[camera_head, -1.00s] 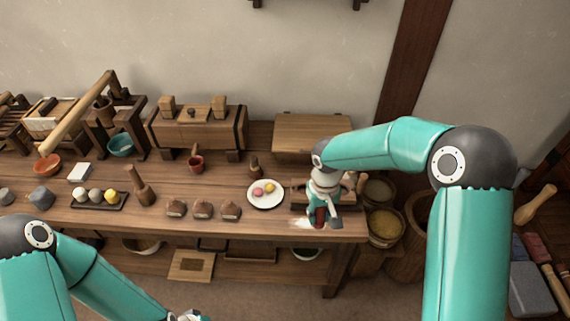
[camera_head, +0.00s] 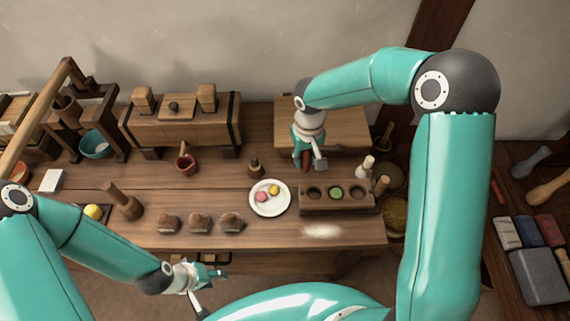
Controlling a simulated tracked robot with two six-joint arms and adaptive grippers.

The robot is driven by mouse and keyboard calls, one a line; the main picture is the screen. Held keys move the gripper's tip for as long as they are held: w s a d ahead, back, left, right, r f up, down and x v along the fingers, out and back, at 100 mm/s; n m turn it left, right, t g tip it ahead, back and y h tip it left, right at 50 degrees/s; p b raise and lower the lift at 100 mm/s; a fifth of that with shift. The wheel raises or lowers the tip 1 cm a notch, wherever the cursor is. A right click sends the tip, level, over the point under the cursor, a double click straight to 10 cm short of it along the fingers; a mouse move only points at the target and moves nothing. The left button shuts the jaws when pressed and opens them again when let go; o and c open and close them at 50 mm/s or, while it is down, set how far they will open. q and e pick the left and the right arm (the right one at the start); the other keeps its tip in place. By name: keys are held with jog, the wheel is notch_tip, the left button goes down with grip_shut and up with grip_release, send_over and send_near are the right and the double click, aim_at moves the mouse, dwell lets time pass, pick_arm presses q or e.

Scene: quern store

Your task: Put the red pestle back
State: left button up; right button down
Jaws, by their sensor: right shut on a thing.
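My right gripper (camera_head: 308,164) is shut on the red pestle (camera_head: 305,159), of which only a small dark red part shows between the fingers. It is over the back right of the table, behind the wooden block with round hollows (camera_head: 312,208). One hollow of that block holds something green; the others look dark.
A white plate (camera_head: 270,211) with pink and yellow balls lies left of the block. Several brown lumps (camera_head: 199,222) sit along the front. A pale patch (camera_head: 322,231) marks the front right. A pale-topped pestle (camera_head: 366,166) stands behind the block.

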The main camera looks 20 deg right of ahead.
jog(key=shift+s+d, duration=0.1)
jog(key=shift+d, duration=0.05)
jog(key=shift+w+r+b, duration=0.1)
jog(key=shift+w+b, duration=0.3)
jog(key=shift+w, duration=0.1)
jog(key=w+a+r+n+b, duration=0.2)
jog(key=w+a+r+b, duration=0.1)
jog(key=w+r+b, duration=0.45)
jog(key=f, duration=0.9)
jog(key=s+f, duration=0.1)
jog(key=f, duration=0.4)
jog(key=shift+a, duration=0.1)
jog(key=shift+f, duration=2.45)
jog(key=c, duration=1.1)
grip_release()
jog(key=shift+r, duration=0.15)
